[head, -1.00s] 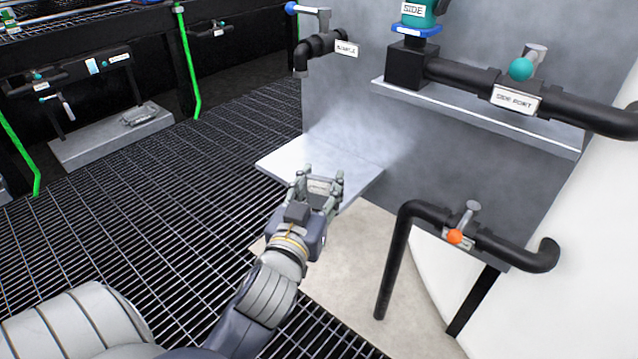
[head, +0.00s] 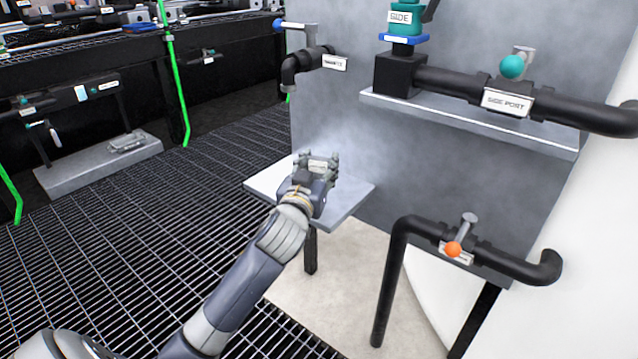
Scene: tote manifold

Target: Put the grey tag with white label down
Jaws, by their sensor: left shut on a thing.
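My left gripper (head: 318,160) is over the small light-grey shelf (head: 345,198) that juts from the grey panel. It is shut on the grey tag with white label (head: 318,166), which shows between the fingers. The tag is small here, and the fingers and gripper body hide part of it. I cannot tell whether the tag touches the shelf top. My right gripper is not in view.
A black pipe with an orange-knobbed valve (head: 453,249) stands right of the shelf. A side port pipe (head: 507,100) runs on a ledge above right. A blue-handled tap (head: 318,58) sticks out above the shelf. Dark floor grating (head: 110,230) lies left.

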